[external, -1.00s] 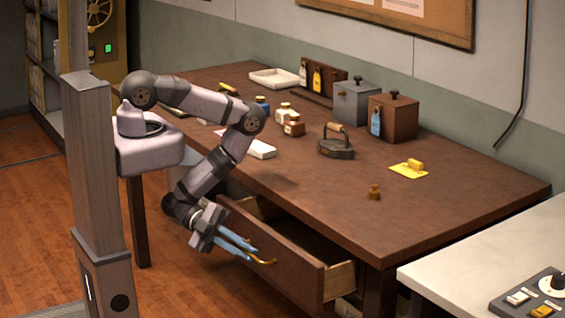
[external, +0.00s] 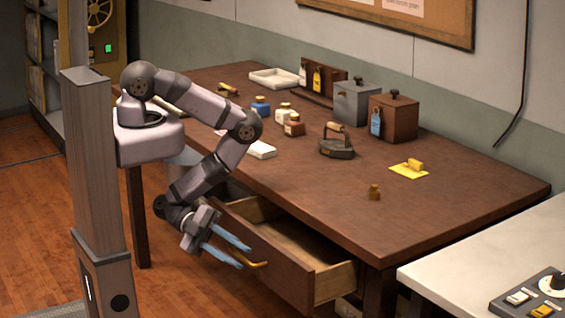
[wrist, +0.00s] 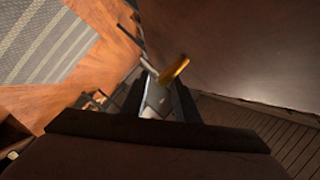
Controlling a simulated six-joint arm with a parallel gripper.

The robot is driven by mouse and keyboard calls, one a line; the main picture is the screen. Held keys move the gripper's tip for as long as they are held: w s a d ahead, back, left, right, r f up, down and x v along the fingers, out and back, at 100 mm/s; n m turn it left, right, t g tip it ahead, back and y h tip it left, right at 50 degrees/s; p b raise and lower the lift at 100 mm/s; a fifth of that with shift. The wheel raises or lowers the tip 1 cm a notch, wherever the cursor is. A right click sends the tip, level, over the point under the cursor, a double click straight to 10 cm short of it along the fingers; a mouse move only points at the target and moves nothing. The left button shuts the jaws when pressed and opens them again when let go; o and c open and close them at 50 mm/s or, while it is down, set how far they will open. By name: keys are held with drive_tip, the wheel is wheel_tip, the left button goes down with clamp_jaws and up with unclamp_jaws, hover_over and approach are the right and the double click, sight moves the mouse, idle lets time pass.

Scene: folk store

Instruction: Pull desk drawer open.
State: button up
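The brown wooden desk drawer (external: 287,265) stands pulled out from the desk (external: 420,215), with its empty-looking interior showing from above. Its yellow handle (external: 257,265) is on the front panel and also shows near the fingertips in the wrist view (wrist: 174,69). My gripper (external: 246,259) is at the handle, with its two blue fingers visibly apart. The fingers partly hide the handle's left end. Whether either finger touches the handle is not clear.
The desktop holds a dark iron (external: 337,148), small bottles, a grey box (external: 355,103) and a brown box (external: 392,120). A pale counter (external: 510,255) stands at the right. A wooden post (external: 92,165) stands left of the arm. Open floor lies in front of the drawer.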

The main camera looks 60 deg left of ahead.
drive_tip(key=shift+r, duration=0.1)
wheel_tip(320, 180, up, 10)
drive_tip(key=p, duration=0.9)
